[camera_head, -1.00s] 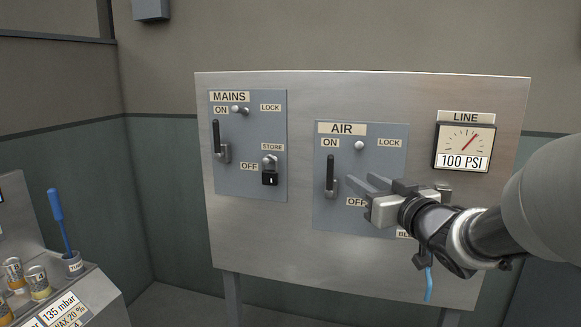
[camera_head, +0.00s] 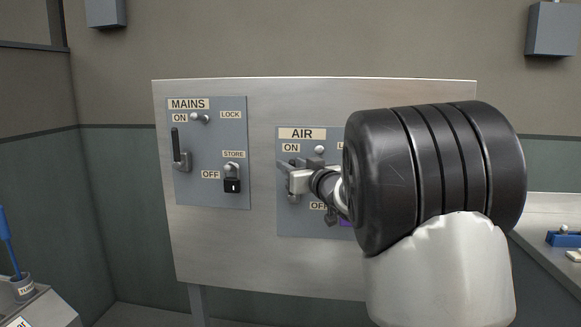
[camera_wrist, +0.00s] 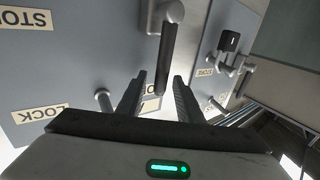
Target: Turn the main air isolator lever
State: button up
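The main air isolator lever has a dark handle on a grey pivot. In the wrist view the handle (camera_wrist: 168,50) shows upside down, its free end between my fingers. In the head view the lever is mostly hidden behind my gripper (camera_head: 286,174), on the grey AIR panel (camera_head: 300,228) below the ON label. My gripper (camera_wrist: 159,76) is open, with one finger on each side of the handle. Gaps show beside the handle, so it is not clamped. A round-headed pin (camera_head: 320,150) sits at the panel's upper middle.
The MAINS panel (camera_head: 210,190) is to the left, with its own lever (camera_head: 176,145) upright and a black padlock (camera_head: 232,185). My arm covers the right part of the metal board (camera_head: 240,265). A bench (camera_head: 560,205) stands at right and a blue-handled tool (camera_head: 8,240) at lower left.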

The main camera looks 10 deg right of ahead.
jog(key=shift+w, duration=0.2)
grip_shut()
